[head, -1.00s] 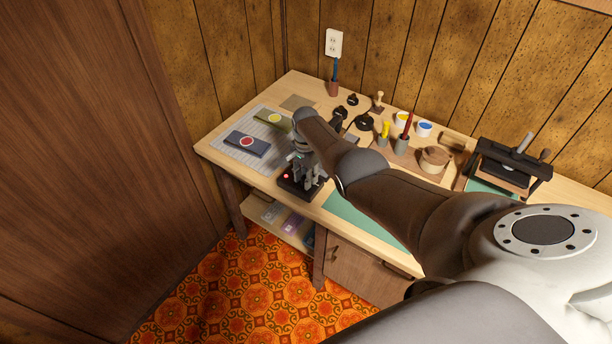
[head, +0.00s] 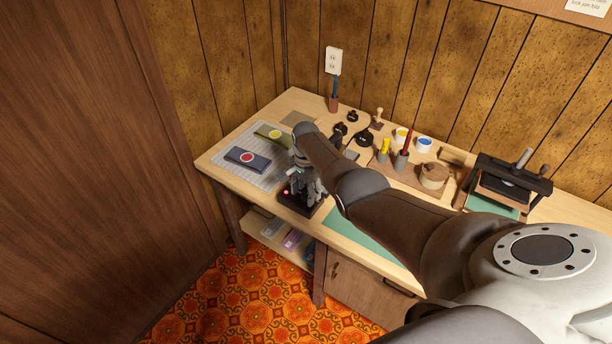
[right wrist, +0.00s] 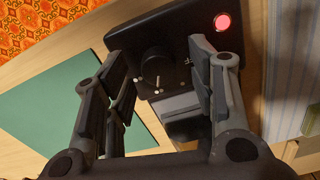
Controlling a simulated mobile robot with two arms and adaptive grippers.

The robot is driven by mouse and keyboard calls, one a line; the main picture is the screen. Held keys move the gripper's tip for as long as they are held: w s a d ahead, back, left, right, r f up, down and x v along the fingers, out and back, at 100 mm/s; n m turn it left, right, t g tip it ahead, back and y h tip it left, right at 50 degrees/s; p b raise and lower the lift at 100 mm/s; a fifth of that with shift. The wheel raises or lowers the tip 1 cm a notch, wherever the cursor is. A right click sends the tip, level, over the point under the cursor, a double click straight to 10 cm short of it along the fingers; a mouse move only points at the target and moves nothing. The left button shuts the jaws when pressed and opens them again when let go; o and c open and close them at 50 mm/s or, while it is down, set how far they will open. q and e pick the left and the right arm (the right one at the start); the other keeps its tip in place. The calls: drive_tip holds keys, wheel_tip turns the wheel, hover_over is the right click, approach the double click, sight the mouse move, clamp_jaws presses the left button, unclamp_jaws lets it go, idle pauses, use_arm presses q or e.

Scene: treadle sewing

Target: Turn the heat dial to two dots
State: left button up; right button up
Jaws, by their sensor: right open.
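The heat dial (right wrist: 157,62) is a dark round knob on a black control box (right wrist: 180,22). Small pale marks sit beside it, and a short pale line shows at its edge. I cannot tell which mark it points to. A red lamp (right wrist: 222,22) glows on the same box; it also shows in the head view (head: 286,191). My right gripper (right wrist: 160,60) is open, with its fingers on either side of the dial; I cannot tell whether they touch it. In the head view my right gripper (head: 308,183) points down over the box and hides the dial. My left gripper is out of view.
Black knobs, cups, paint pots and a press (head: 510,180) stand behind and right. A green mat (head: 360,232) lies right of the box.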

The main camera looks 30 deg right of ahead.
sight(306, 194)
wheel_tip(306, 194, up, 11)
drive_tip(key=shift+r, duration=0.2)
idle(0.4)
idle(0.4)
